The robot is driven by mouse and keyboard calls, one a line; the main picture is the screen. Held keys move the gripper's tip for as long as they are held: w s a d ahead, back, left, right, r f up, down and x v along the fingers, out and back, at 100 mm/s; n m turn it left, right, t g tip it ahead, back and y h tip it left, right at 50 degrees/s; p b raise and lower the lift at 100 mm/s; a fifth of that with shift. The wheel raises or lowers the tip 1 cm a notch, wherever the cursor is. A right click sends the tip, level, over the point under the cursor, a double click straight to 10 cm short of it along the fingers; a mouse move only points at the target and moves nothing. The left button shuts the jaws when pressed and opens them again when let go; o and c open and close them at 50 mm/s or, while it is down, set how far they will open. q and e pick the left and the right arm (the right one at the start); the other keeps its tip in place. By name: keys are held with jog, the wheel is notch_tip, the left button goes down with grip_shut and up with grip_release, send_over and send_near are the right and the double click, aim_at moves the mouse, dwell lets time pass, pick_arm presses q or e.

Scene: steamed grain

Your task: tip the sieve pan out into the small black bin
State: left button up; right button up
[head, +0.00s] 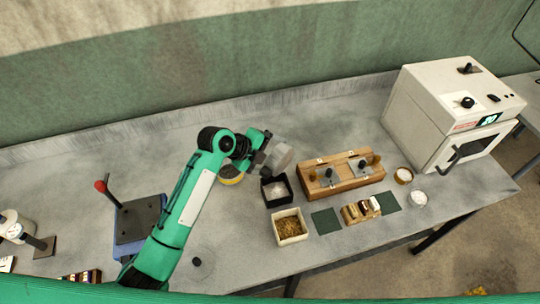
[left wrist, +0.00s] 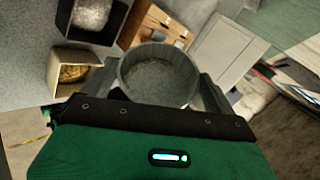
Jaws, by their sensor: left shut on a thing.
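My left gripper (head: 264,157) is shut on the sieve pan (head: 281,157), a round grey pan, and holds it above the bench, tilted. In the head view the pan is just above and behind the small black bin (head: 265,194). The bin stands upright on the bench with pale, whitish material in it. In the left wrist view the pan (left wrist: 130,84) sits between the fingers of the gripper (left wrist: 162,88), its open side facing the camera; what is inside is dim. The bin (left wrist: 117,22) shows at upper left there, apart from the pan. My right gripper is not in view.
A cream box of brown grain (head: 303,235) stands in front of the bin. A wooden rack (head: 310,190) stands to its right, with a white oven (head: 430,110) beyond. A yellow-rimmed round thing (head: 231,180) lies left of the bin. The bench front between vise and cream box is mostly clear.

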pick_arm(q)
notch_tip(320, 180, up, 3)
jog(key=m+t+y+p, duration=0.1)
jog(key=m+t+y, duration=0.2)
jog(key=t+y, duration=0.1)
jog(key=m+t+y+p, duration=0.1)
jog(key=m+t+y, duration=0.2)
jog(key=t+y, duration=0.2)
jog(key=shift+f+m+y, duration=0.2)
jog(key=shift+m+y, duration=0.2)
jog(key=shift+y, duration=0.2)
dwell(0.5)
